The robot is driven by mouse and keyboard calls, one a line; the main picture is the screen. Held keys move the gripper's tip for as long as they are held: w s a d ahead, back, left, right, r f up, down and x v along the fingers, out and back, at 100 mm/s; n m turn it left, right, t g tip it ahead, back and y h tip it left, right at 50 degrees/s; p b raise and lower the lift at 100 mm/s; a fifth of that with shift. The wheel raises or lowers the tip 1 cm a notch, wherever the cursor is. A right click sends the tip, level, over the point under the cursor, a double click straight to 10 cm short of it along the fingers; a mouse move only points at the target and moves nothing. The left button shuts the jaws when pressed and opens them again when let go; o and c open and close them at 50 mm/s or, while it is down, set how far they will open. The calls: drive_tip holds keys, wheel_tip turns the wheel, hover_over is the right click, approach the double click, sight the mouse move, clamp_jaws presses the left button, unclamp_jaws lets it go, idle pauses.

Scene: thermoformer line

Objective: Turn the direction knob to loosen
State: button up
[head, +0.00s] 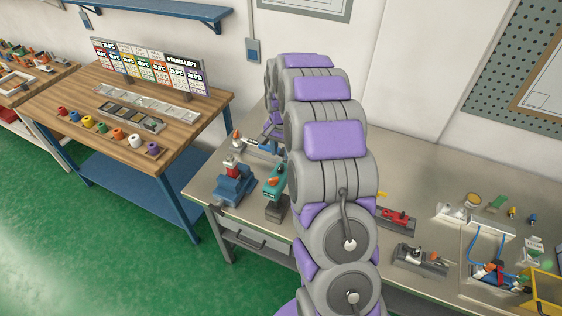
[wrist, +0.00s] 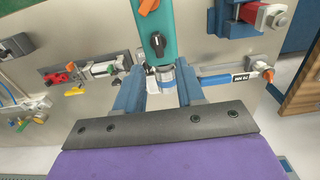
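A teal device (wrist: 172,18) reaches down from the top of the wrist view. It carries an orange knob (wrist: 148,6) at the top edge and a black knob (wrist: 157,45) lower down. I cannot tell from any label which is the direction knob. A grey-white cylinder (wrist: 166,77) is at the device's lower end. My gripper (wrist: 158,78) is open, its blue-grey fingers apart on either side of the cylinder, with the black knob just beyond the tips. In the head view the teal device (head: 277,173) stands left of my arm, and my gripper is hidden.
A blue vise-like fixture (head: 235,184) stands left of the teal device. A red clamp (head: 397,219) and a grey fixture (head: 420,260) lie to the right on the metal bench (head: 365,255). A blue-handled tool (wrist: 225,79) lies right of my fingers.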

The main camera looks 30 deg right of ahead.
sight(281, 165)
wheel_tip(281, 165, down, 6)
drive_tip(key=shift+f, duration=0.1)
idle(0.4)
clamp_jaws()
